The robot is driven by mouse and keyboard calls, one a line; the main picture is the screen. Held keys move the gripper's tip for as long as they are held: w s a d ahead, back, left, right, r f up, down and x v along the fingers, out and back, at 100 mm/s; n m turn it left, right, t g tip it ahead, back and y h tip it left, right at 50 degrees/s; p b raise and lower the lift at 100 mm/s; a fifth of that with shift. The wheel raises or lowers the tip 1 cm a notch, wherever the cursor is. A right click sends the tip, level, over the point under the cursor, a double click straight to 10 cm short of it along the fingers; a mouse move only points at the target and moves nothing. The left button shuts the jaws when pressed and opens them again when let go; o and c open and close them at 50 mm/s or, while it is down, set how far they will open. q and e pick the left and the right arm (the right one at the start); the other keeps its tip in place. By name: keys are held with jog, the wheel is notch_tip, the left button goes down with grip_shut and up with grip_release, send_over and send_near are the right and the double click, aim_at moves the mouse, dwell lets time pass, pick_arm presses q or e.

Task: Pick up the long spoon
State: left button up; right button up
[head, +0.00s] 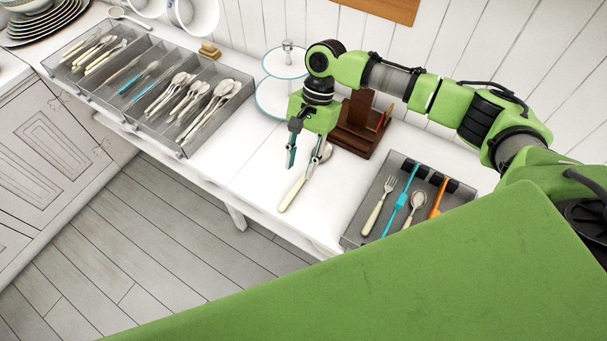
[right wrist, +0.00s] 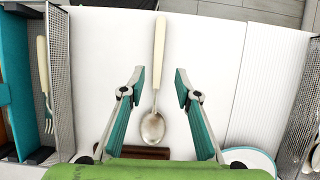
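A long spoon with a cream handle and metal bowl lies on the white counter; its handle (head: 292,193) shows below my right gripper in the head view. In the right wrist view the spoon (right wrist: 158,60) lies lengthwise, bowl nearest me, between the two fingers in the picture. My right gripper (head: 301,162) is open and empty, its teal-padded fingers (right wrist: 160,82) pointing down on either side of the spoon. How far the fingertips are above the counter is hard to tell. My left gripper is not in view.
A mesh tray (head: 352,241) with a fork, a small spoon and coloured utensils stands right. A larger cutlery tray (head: 158,142) stands left. A tiered stand (head: 266,101) and a brown wooden holder (head: 350,140) stand behind the spoon. Counter around the spoon's handle is clear.

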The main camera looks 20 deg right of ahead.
aim_at(298, 185)
jog(key=shift+p+x, duration=0.4)
jog(key=shift+x, duration=0.45)
jog(key=shift+s+a+f, duration=0.1)
jog(key=shift+s+f, duration=0.1)
jog(key=shift+f, duration=0.4)
jog(key=shift+s+f, duration=0.2)
jog(key=shift+f, duration=0.4)
jog(key=shift+a+f+p, duration=0.1)
jog(key=shift+f+p, duration=0.2)
jog(key=shift+f, duration=0.2)
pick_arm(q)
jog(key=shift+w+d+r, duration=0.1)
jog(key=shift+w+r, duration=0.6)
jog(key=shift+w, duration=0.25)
pick_arm(e)
grip_shut()
